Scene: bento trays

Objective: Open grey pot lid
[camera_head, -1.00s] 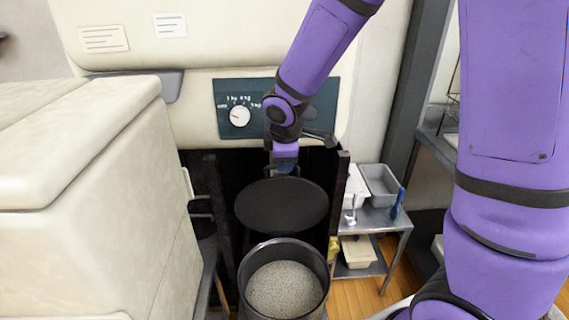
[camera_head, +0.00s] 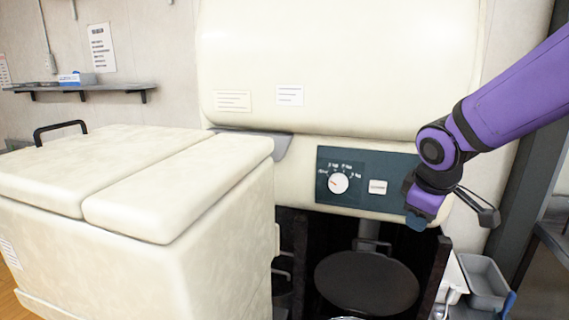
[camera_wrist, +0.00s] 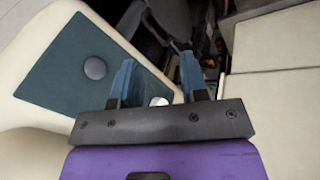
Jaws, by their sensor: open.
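The pot lid (camera_head: 367,282) is a dark round disc, raised and tilted back under the cream machine. A handle bracket (camera_head: 372,245) shows behind its upper edge. The pot is almost wholly below the head view; only a sliver of its rim shows at the bottom edge. My gripper (camera_head: 422,216) is above and to the right of the lid, apart from it, near the right end of the control panel. In the wrist view my gripper (camera_wrist: 157,80) has its two blue fingers spread with nothing held between them.
The teal control panel (camera_head: 335,182) with a white knob is left of my gripper. A large cream lidded cabinet (camera_head: 180,250) fills the left. Dark posts (camera_head: 440,275) flank the lid's bay. A small rack with a metal tray (camera_head: 484,275) stands at right.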

